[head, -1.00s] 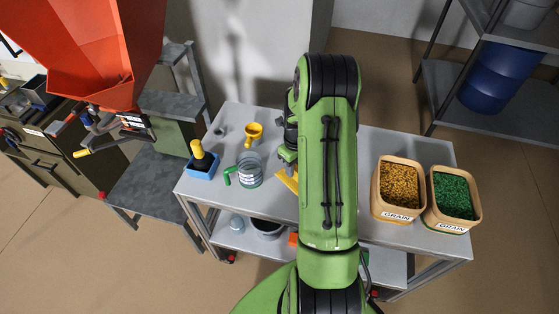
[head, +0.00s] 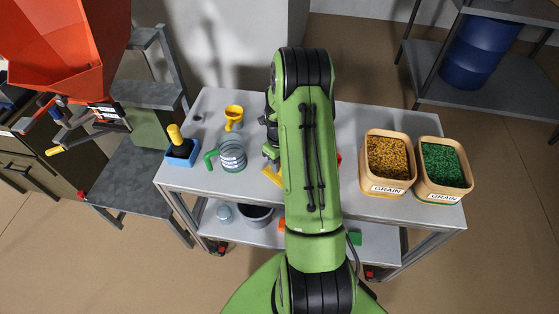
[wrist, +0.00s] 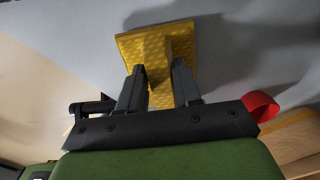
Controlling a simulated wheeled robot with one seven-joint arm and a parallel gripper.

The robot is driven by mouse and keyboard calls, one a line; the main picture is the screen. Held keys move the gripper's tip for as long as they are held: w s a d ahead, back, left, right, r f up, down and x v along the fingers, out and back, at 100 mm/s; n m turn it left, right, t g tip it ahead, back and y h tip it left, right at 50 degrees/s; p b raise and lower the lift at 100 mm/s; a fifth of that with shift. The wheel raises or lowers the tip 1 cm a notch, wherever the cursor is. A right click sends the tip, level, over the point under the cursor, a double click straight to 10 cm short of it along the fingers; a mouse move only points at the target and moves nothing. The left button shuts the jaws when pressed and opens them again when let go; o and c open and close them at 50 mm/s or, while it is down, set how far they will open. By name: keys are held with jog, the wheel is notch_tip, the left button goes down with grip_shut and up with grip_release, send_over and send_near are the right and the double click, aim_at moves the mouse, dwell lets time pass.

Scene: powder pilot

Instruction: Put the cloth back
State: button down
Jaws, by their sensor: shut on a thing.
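The yellow cloth (wrist: 180,45) shows in the wrist view with a dimpled texture, pinched between the two fingers of my gripper (wrist: 160,90). Part of the cloth hangs below the fingertips toward my wrist. In the head view a small yellow piece of the cloth (head: 272,175) shows at the left of my arm, over the grey table. My arm hides most of my gripper there. I cannot tell whether the cloth touches the table top.
On the grey table (head: 350,195) stand a blue holder (head: 181,158) with a yellow-handled tool, a clear jug (head: 232,155), a yellow scoop cup (head: 233,117) and two grain bins (head: 388,165) (head: 443,170). An orange hopper (head: 65,45) stands left.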

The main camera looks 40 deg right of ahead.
jog(key=shift+f+b, duration=0.35)
jog(key=shift+b, duration=0.05)
dwell(0.4)
jog(key=c, duration=0.7)
grip_release()
jog(key=shift+r, duration=0.15)
jog(key=shift+r+p, duration=2)
jog(key=shift+r, duration=1)
jog(key=shift+f, duration=0.1)
